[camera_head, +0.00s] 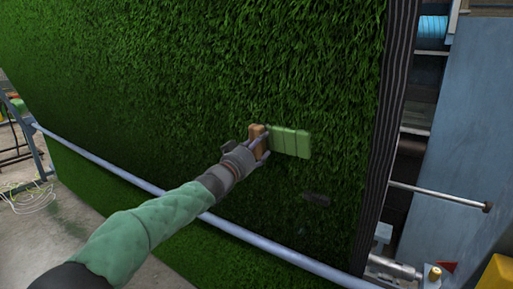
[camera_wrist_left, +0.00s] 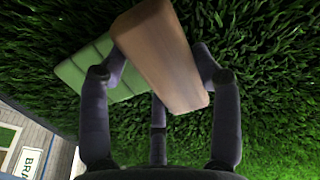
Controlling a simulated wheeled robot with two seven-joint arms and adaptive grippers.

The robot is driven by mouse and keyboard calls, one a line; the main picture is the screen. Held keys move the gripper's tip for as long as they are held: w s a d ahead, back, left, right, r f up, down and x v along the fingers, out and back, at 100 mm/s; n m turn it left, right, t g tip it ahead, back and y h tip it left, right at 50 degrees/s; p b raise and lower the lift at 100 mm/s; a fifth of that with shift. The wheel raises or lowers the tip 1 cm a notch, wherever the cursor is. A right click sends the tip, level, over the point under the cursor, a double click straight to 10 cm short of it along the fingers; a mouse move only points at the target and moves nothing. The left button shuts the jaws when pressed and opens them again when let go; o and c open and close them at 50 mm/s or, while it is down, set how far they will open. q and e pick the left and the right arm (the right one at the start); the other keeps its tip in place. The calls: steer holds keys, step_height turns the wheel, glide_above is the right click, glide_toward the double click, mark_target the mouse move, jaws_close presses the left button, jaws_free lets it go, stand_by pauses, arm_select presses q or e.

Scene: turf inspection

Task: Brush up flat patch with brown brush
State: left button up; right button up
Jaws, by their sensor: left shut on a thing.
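The brown brush (camera_head: 257,138) is a wooden block held in my left gripper (camera_head: 254,148), close against the upright turf. In the left wrist view the brush (camera_wrist_left: 160,55) sits tilted between the gripper's dark fingers (camera_wrist_left: 158,70), which are shut on it. The flat patch (camera_head: 290,142) looks like a smooth, light green, ribbed rectangle on the turf, just right of the brush. In the left wrist view the patch (camera_wrist_left: 100,70) is partly hidden behind the brush and a finger. I cannot tell whether the bristles touch the turf. My right gripper is not in view.
The turf wall (camera_head: 200,60) fills most of the view, with a dark layered edge (camera_head: 388,130) at right. A pale rail (camera_head: 130,176) crosses low down. A metal rod (camera_head: 440,196) juts out at right.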

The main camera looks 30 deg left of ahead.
arm_select(q)
steer(key=shift+s+d+b, duration=0.1)
steer(key=shift+d+b, duration=0.3)
steer(key=shift+d, duration=0.25)
steer(key=shift+d+b, duration=0.85)
steer(key=shift+d, duration=0.15)
steer(key=shift+d+b, duration=0.95)
steer(key=shift+b, duration=0.1)
steer(key=shift+s+d+b, duration=0.15)
steer(key=shift+d+b, duration=0.95)
steer(key=shift+b, duration=0.35)
steer(key=shift+d+b, duration=0.5)
steer(key=shift+b, duration=0.8)
steer(key=shift+s+d+b, duration=0.1)
steer(key=shift+d+b, duration=0.3)
steer(key=shift+b, duration=0.35)
